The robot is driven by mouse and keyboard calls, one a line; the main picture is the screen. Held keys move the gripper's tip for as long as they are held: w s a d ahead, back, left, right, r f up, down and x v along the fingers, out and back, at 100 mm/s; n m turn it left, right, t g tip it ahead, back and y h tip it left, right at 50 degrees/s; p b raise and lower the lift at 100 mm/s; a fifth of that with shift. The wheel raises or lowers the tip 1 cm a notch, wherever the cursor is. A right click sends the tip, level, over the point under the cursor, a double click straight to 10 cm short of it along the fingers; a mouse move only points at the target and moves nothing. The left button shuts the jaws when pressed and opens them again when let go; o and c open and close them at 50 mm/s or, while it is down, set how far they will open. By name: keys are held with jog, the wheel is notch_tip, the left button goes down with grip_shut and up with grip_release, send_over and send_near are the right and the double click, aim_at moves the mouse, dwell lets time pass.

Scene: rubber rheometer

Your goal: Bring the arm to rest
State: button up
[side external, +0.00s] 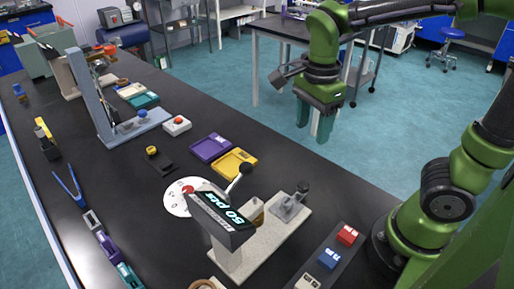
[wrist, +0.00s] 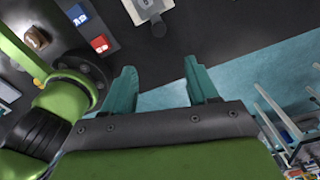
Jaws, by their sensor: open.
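My gripper (side external: 314,124) hangs from my green arm with its teal fingers pointing down. In the side external view it is at the upper right, past the far edge of the black bench (side external: 120,180), over the teal floor. In the wrist view my gripper (wrist: 163,88) has its two teal fingers spread apart with nothing between them. It touches nothing that I can see.
The bench holds a tester with a "50 pts" display (side external: 222,212), purple (side external: 210,147) and yellow (side external: 235,163) trays, a white disc (side external: 178,202), a grey frame (side external: 130,125) and red and blue blocks (side external: 347,234). A wheeled table (side external: 265,32) stands behind my gripper.

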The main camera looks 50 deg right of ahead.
jog(key=s+r+n+t, duration=0.1)
jog(key=n+t, duration=0.1)
jog(key=n, duration=0.3)
jog(key=s+r+n+t+y, duration=0.1)
jog(key=n+t, duration=0.1)
jog(key=n, duration=0.4)
jog(key=s+r+n+t+y, duration=0.1)
jog(key=r+n+t, duration=0.1)
jog(key=n, duration=0.4)
jog(key=shift+s+a+t, duration=0.25)
jog(key=shift+a+t, duration=0.1)
jog(key=shift+t, duration=0.25)
